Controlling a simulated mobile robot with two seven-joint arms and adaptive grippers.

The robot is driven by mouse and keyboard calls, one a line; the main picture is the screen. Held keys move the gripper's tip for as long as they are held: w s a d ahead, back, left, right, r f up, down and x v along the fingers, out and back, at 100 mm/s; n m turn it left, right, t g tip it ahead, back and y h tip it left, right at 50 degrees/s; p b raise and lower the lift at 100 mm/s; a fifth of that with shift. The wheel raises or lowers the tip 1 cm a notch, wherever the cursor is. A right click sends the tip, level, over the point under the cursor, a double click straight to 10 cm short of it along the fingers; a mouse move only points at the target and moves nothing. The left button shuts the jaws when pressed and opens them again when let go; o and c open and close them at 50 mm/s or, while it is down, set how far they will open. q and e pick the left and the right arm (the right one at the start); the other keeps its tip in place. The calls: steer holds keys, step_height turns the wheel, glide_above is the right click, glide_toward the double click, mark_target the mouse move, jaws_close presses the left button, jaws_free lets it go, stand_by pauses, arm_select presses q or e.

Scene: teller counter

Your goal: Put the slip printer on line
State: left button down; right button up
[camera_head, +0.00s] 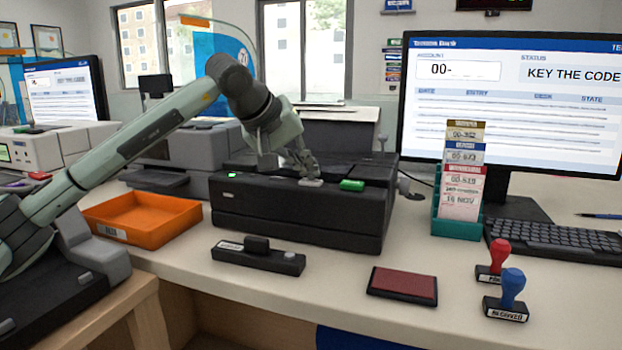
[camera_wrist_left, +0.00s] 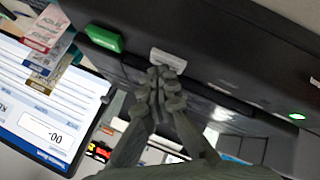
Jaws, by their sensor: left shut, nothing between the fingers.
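The slip printer (camera_head: 290,225) is a black box in the middle of the counter. A green lamp (camera_head: 232,176) glows at the left of its front. On its top edge are a pale grey key (camera_head: 312,183) and, right of it, a green key (camera_head: 352,185). In the left wrist view the pale key (camera_wrist_left: 168,60), the green key (camera_wrist_left: 103,39) and the lit lamp (camera_wrist_left: 297,116) also show. My left gripper (camera_head: 308,172) is shut and empty, its fingertips (camera_wrist_left: 160,72) at the pale key; I cannot tell whether they touch it. My right gripper is out of view.
An orange tray (camera_head: 150,236) stands left of the printer. A small black device (camera_head: 258,258), a red ink pad (camera_head: 402,284) and two stamps (camera_head: 508,290) lie in front. A teal slip holder (camera_head: 457,228) and keyboard (camera_head: 555,240) are right. The monitor (camera_head: 520,110) reads "KEY THE CODE".

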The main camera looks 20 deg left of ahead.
mark_target(308, 181)
arm_select(q)
steer(key=shift+r+p, duration=0.7)
steer(key=shift+r, duration=0.15)
step_height(308, 181, up, 5)
steer(key=p, duration=0.4)
stand_by(0.7)
